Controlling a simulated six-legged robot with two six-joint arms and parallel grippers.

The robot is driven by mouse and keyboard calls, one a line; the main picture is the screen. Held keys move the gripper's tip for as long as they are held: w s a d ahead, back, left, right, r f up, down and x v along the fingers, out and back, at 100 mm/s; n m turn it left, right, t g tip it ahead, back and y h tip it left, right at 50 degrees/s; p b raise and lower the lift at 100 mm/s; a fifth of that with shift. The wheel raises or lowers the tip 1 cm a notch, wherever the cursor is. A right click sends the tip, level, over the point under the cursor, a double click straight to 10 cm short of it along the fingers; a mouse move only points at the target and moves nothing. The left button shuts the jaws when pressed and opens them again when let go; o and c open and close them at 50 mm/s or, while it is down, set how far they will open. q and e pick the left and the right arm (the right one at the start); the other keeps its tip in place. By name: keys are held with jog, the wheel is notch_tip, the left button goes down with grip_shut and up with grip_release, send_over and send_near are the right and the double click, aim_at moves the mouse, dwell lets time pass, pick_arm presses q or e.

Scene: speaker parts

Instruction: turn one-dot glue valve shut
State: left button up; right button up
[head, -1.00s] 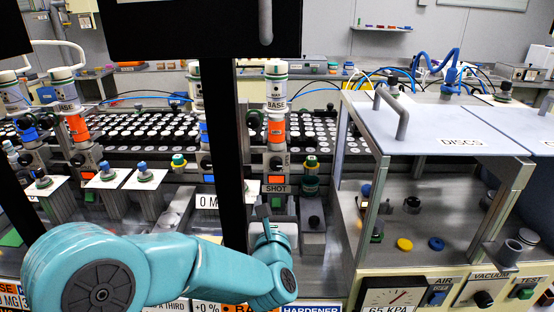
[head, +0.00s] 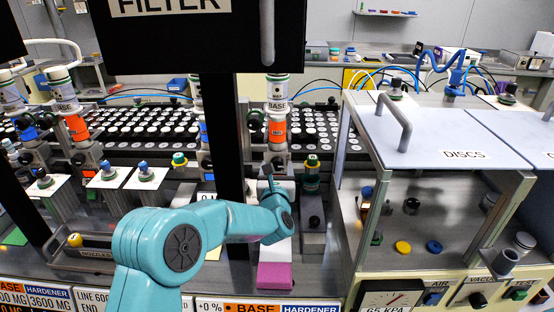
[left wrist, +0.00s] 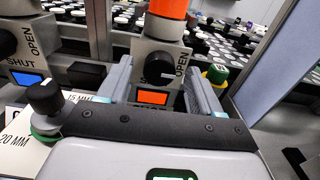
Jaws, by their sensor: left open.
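A black glue valve knob (left wrist: 160,72) sits on a plate marked OPEN, under an orange cartridge (left wrist: 168,8). Its white mark points right, towards the word OPEN. I cannot make out any dots on it. My left gripper (left wrist: 162,88) is open, with one grey finger on each side of the knob in the left wrist view; contact is not clear. In the head view my left gripper (head: 270,182) is in front of the same station, below the orange cartridge (head: 277,130), and hides most of the valve. My right gripper is not in view.
An orange display (left wrist: 153,97) is under the knob. A second valve knob (left wrist: 6,42) with a blue display stands to the left. A dark post (head: 222,150) rises beside my arm. A pink block (head: 275,276) lies below, and the discs cabinet (head: 450,140) stands right.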

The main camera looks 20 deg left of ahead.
pick_arm(q)
jog(key=shift+w+a, duration=0.2)
jog(key=shift+w, duration=0.4)
jog(key=shift+w+r, duration=0.15)
jog(key=shift+w, duration=0.1)
jog(key=shift+w+a+f, duration=0.1)
jog(key=shift+w+f, duration=0.1)
jog(key=shift+r, duration=0.1)
jog(key=c, duration=1)
jog(key=shift+m+b, duration=0.3)
jog(key=shift+b, duration=0.25)
jog(key=shift+c, duration=0.2)
jog(key=m+b, duration=0.1)
jog(key=b, duration=0.1)
jog(key=m+b, duration=0.2)
jog(key=b, duration=0.1)
jog(key=shift+f+m+b, duration=0.2)
jog(key=shift+m+b, duration=0.1)
jog(key=m+b, duration=0.2)
jog(key=shift+r+m, duration=0.15)
jog(key=shift+m, duration=0.25)
jog(key=shift+m+b, duration=0.45)
jog(key=shift+m, duration=0.45)
jog(key=m, duration=0.2)
jog(key=shift+r+m+b, duration=0.1)
jog(key=shift+m+b, duration=0.2)
jog(key=m, duration=0.2)
jog(key=shift+d+m, duration=0.2)
jog(key=shift+m, duration=2)
